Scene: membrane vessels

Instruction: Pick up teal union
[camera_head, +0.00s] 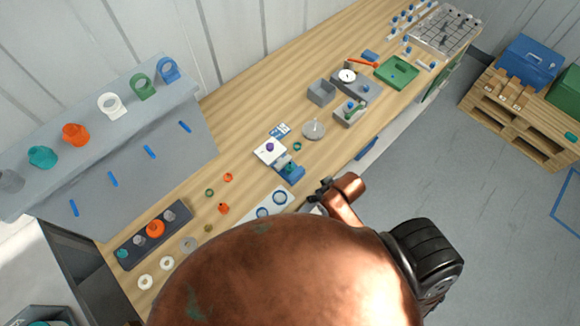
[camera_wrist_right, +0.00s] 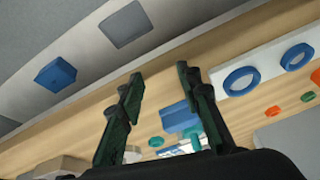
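A teal fitting (camera_head: 42,156) stands on the grey shelf (camera_head: 150,112) at the left, beside an orange one. A smaller teal piece (camera_head: 122,253) sits in the dark tray (camera_head: 146,246) below; I cannot tell which is the union. My right gripper (camera_head: 322,190) is over the bench's front edge, far to the right of both. In the right wrist view the gripper (camera_wrist_right: 160,78) has its fingers apart with nothing between them. Small teal parts (camera_wrist_right: 196,141) show beyond the fingers there, partly hidden. My left gripper is not in view.
A white plate with blue rings (camera_head: 270,202) lies near the right gripper; it also shows in the wrist view (camera_wrist_right: 262,72). A blue vise-like block (camera_head: 290,171), grey boxes (camera_head: 321,92) and a green tray (camera_head: 397,73) stand farther along the bench.

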